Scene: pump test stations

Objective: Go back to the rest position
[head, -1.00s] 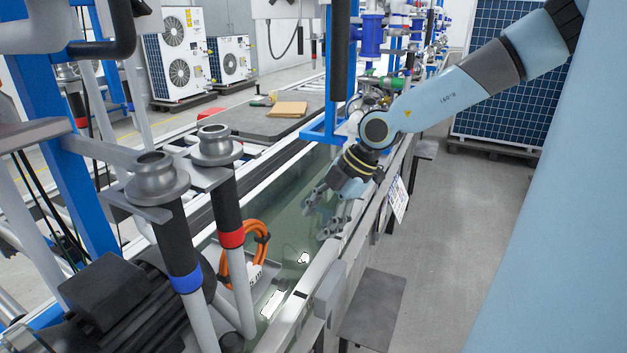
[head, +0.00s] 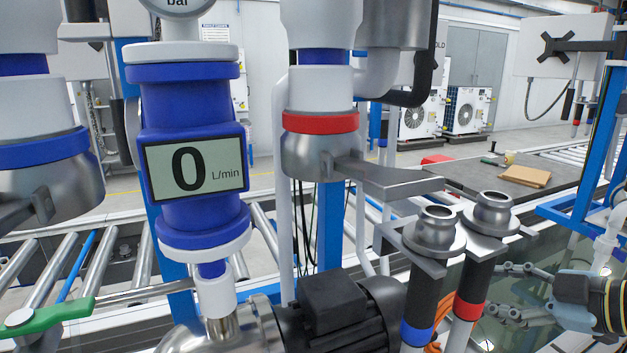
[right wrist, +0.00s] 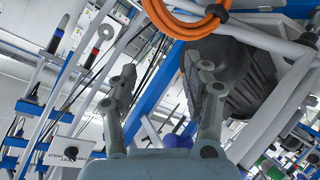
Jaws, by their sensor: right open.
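My right gripper (head: 525,291) is at the right edge of the head view, beside the two hose stands, with its fingers spread apart. In the right wrist view its two fingers (right wrist: 165,100) also stand apart with nothing between them. An orange hose coil (right wrist: 200,28) shows beyond the fingertips there, apart from them. In the head view only a sliver of the orange hose (head: 433,347) shows behind the stands. My left gripper is not in view.
A blue flow meter (head: 195,170) reading 0 L/min stands close in front. A black pump motor (head: 335,305) and two hose stands with metal couplings (head: 437,228) are at centre right. A green-handled valve (head: 45,317) is at lower left. A grey table (head: 470,178) holds a cardboard piece (head: 525,176).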

